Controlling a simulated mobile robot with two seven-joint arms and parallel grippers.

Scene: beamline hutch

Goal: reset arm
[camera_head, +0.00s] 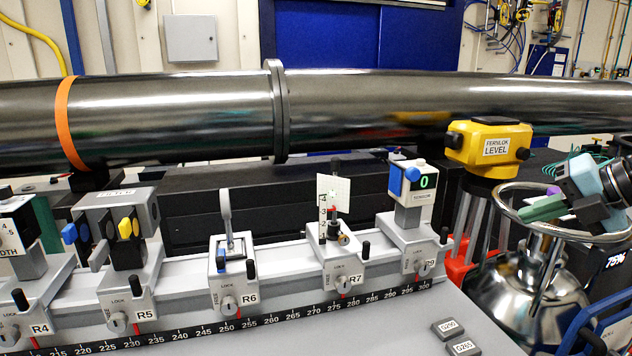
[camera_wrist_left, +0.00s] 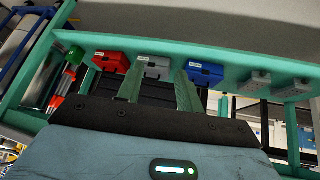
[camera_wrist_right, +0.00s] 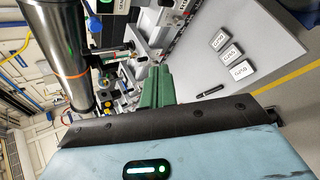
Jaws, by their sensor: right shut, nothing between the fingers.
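My right gripper (camera_head: 541,208) comes in from the right edge of the head view, with its green fingers pointing left. In that picture it overlaps the metal ring (camera_head: 510,222) above a chrome vessel; I cannot tell whether it touches. In the right wrist view its fingers (camera_wrist_right: 157,88) are together with nothing between them. My left gripper is outside the head view. In the left wrist view its two green fingers (camera_wrist_left: 159,70) stand apart and empty, in front of a teal frame (camera_wrist_left: 240,75) that carries red, grey and blue boxes.
A long metal pipe (camera_head: 180,112) runs across the back. In front of it a rail (camera_head: 290,313) carries several labelled holders. A yellow level (camera_head: 490,145) stands beside the chrome vessel (camera_head: 525,300). Small labelled blocks (camera_head: 447,328) lie on the grey table, which has bare surface around them.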

